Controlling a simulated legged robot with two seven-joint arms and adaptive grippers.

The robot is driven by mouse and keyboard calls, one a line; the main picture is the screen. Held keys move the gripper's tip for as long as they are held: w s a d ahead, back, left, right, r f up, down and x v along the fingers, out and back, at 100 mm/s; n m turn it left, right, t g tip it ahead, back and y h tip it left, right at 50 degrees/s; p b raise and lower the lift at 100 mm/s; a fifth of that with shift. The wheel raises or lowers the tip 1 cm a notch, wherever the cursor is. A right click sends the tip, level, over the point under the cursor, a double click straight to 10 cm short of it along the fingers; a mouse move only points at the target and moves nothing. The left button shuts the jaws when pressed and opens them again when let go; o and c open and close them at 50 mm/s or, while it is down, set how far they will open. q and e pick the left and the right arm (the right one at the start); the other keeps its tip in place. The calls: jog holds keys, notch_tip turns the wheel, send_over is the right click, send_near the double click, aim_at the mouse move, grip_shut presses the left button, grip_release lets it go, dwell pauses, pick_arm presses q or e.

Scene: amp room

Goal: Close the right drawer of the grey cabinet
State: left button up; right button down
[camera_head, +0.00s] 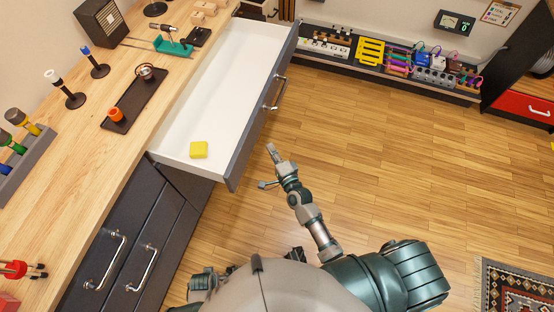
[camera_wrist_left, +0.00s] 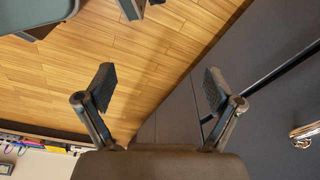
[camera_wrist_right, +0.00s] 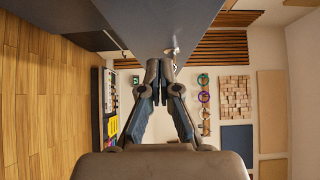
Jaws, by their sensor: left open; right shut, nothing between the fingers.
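The grey cabinet (camera_head: 122,215) has a wooden top and stands on the left. Its right drawer (camera_head: 225,85) is pulled far out, with a white inside and a dark grey front. A metal handle (camera_head: 277,93) is on that front. My right gripper (camera_head: 271,152) is shut and empty, just right of the drawer front's near end and apart from it in the head view. In the right wrist view its closed fingertips (camera_wrist_right: 160,68) point toward a grey panel with a metal handle (camera_wrist_right: 172,48). My left gripper (camera_wrist_left: 160,87) is open and empty beside dark grey cabinet fronts (camera_wrist_left: 250,75).
A yellow block (camera_head: 198,150) lies in the drawer's near end. The cabinet top holds a dark tray (camera_head: 135,98), screwdrivers and small stands. A low shelf (camera_head: 385,62) with pedals runs along the back wall. The wooden floor (camera_head: 390,130) right of the drawer is clear.

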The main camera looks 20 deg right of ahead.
aim_at(254, 135)
jog(key=w+a, duration=0.3)
jog(key=shift+w, duration=0.25)
jog(key=shift+w+a, duration=0.2)
jog(key=shift+a, duration=0.1)
pick_arm(q)
jog(key=shift+w+a+r, duration=0.1)
jog(key=shift+w+r, duration=0.2)
jog(key=shift+r, duration=0.05)
pick_arm(e)
jog(key=shift+w+a, duration=0.15)
jog(key=shift+w, duration=0.05)
